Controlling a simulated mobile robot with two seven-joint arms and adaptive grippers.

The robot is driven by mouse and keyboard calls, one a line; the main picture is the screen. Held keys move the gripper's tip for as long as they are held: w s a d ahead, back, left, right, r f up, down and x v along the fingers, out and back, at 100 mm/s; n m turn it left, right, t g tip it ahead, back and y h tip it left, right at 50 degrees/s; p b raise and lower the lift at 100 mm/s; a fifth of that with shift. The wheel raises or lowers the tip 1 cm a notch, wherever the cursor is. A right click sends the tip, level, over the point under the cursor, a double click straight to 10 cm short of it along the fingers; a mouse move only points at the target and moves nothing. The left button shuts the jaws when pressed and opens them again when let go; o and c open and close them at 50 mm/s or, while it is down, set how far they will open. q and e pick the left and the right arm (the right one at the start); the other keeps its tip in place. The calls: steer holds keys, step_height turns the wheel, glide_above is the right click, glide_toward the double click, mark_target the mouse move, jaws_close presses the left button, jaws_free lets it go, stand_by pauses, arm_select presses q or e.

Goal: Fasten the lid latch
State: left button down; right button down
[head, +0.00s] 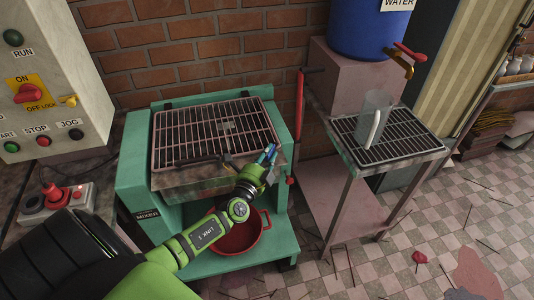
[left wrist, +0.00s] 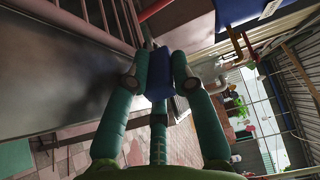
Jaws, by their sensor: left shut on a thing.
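The green mixer (head: 133,190) stands against the brick wall, with a barred lid (head: 205,135) lying over its top. My left gripper (head: 268,160) is at the front right corner of the lid. In the left wrist view my left gripper (left wrist: 160,78) has its fingertips closed on both sides of a blue block (left wrist: 160,73), which seems to be the grip of the lid latch. The gripper hides most of the latch in the head view, so its exact position cannot be told. My right gripper is in neither view.
A red pot (head: 240,235) sits on the mixer's lower shelf. A red lever (head: 299,105) rises at the mixer's right. A grated stand (head: 385,150) with a clear jug (head: 374,118) is further right. A control box (head: 50,75) and joystick box (head: 55,200) are at left.

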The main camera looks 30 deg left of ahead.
arm_select(q)
steer(key=shift+d+f+n+y, duration=0.1)
steer(key=shift+d+n+y, duration=0.1)
steer(key=shift+n+y, duration=0.75)
steer(key=n+g+y, duration=0.1)
steer(key=y, duration=0.2)
steer(key=shift+d+f+g+b, duration=0.1)
steer(key=shift+f+g+b, duration=0.05)
steer(key=shift+g+b, duration=0.2)
steer(key=n+g+y+b, duration=0.1)
steer(key=n+y+b, duration=0.1)
steer(key=n+g+y+b, duration=0.1)
steer(key=g+y+b, duration=0.1)
steer(key=shift+w+d+f+n, duration=0.15)
steer(key=shift+n, duration=0.2)
steer(key=shift+r+n+g+y+b, duration=0.25)
steer(key=shift+n+g+y+b, duration=0.45)
steer(key=shift+b, duration=0.25)
steer(key=c, duration=1.3)
jaws_free()
